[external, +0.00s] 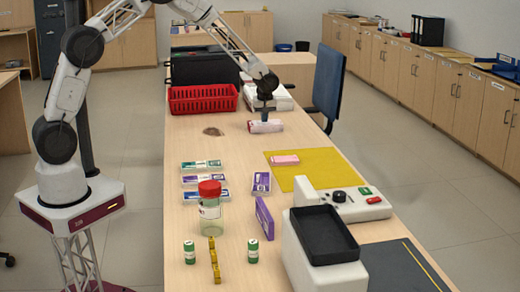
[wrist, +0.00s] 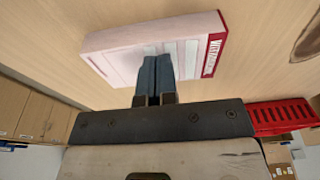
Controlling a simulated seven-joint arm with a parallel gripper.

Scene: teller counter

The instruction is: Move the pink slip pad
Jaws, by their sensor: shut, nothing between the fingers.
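A pale pink pad (external: 265,127) with a red end band lies on the wooden counter behind the yellow mat. In the wrist view this pad (wrist: 130,52) shows a printed top and white lettering on the red band. My gripper (external: 265,119) is right at this pad, fingers pointing down. In the wrist view its shut fingers (wrist: 155,60) overlap the pad's near edge; I cannot tell whether they touch it. Nothing is held. A second, smaller pink pad (external: 285,160) lies on the yellow mat (external: 310,182).
A red basket (external: 203,99) and white stacks (external: 282,100) stand behind. Banded note bundles (external: 204,180), a red-lidded jar (external: 210,203), green-labelled rolls (external: 189,252) and a machine with a black tray (external: 322,235) occupy the front. A brown oval item (external: 213,131) lies left of the pad.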

